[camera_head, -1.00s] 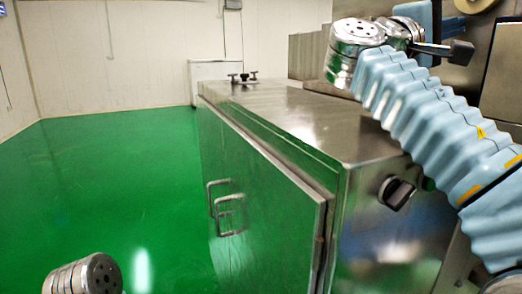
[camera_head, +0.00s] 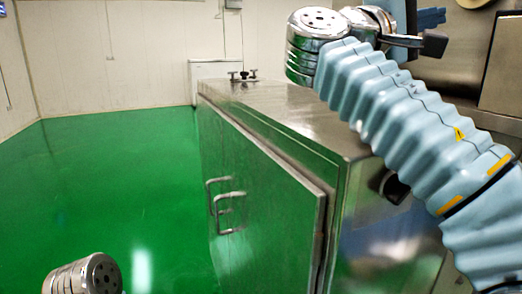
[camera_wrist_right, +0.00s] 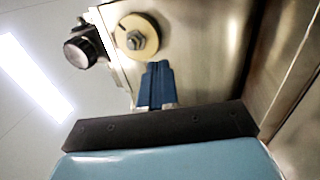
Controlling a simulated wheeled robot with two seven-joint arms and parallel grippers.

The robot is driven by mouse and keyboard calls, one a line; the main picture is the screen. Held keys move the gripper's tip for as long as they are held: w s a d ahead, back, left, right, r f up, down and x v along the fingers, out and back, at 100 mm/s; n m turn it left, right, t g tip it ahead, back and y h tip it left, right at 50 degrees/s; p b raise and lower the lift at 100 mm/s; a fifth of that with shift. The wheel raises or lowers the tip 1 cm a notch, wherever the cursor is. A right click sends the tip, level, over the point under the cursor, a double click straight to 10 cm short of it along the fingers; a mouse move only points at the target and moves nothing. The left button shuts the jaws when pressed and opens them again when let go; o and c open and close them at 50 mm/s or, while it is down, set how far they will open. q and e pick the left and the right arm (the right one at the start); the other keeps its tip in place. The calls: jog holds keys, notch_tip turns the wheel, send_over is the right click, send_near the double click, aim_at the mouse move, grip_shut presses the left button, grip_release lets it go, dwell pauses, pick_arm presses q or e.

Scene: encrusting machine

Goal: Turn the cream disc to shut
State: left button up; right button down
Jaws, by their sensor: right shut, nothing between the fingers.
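The cream disc (camera_wrist_right: 150,29) shows in the right wrist view, upper middle, flat on a metal panel with a hex bolt at its centre. In the head view only its lower edge (camera_head: 471,3) shows at the top right. My right gripper (camera_wrist_right: 158,66) has its blue fingers together with nothing between them. Its tips point at the lower edge of the disc and look close to it; I cannot tell whether they touch. In the head view the right gripper (camera_head: 432,18) is left of the disc, partly cut by the top edge. My left gripper is out of view.
A black knob (camera_wrist_right: 82,50) stands left of the disc in the wrist view. A steel cabinet (camera_head: 265,180) with door handles fills the middle of the head view, with a black knob (camera_head: 394,188) on its side partly behind my right arm. Green floor (camera_head: 110,180) is clear at left.

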aim_at(466, 16)
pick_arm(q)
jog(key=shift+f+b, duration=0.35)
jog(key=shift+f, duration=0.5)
pick_arm(e)
jog(key=shift+s+d+r, duration=0.1)
jog(key=shift+s+d, duration=0.05)
jog(key=shift+d, duration=1.65)
jog(key=shift+s+d+r, duration=0.1)
jog(key=shift+s+d, duration=0.05)
jog(key=shift+d, duration=1.6)
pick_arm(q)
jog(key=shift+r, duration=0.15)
pick_arm(e)
jog(key=shift+r, duration=0.1)
pick_arm(q)
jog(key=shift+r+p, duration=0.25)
jog(key=shift+p, duration=0.1)
pick_arm(e)
jog(key=shift+w+a, duration=0.25)
jog(key=shift+w, duration=0.35)
jog(key=shift+w, duration=0.15)
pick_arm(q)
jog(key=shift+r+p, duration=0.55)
pick_arm(e)
jog(key=shift+w+a, duration=0.35)
jog(key=shift+w, duration=0.35)
